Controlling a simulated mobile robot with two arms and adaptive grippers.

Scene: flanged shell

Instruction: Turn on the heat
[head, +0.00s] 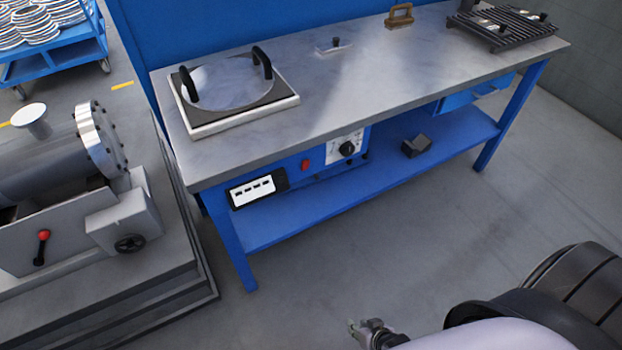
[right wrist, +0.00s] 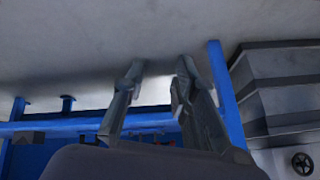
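A control box (head: 318,162) hangs under the front of the workbench top. It carries a red switch (head: 305,165), a black round knob (head: 347,149) on a white dial plate, and a black-framed white panel (head: 254,190). Switch and knob settings are too small to read. A square plate with a round lid-like disc and two black handles (head: 228,84) lies on the bench above. My right gripper (head: 365,328) is low at the bottom of the head view, well short of the box. In the right wrist view its fingers (right wrist: 159,68) are apart with nothing between them. My left gripper is not in view.
The blue workbench (head: 440,75) has a lower shelf holding a dark block (head: 416,146). A grill rack (head: 502,27) and a brown-handled tool (head: 399,16) lie on top. A grey machine (head: 75,190) stands left. Floor before the bench is clear.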

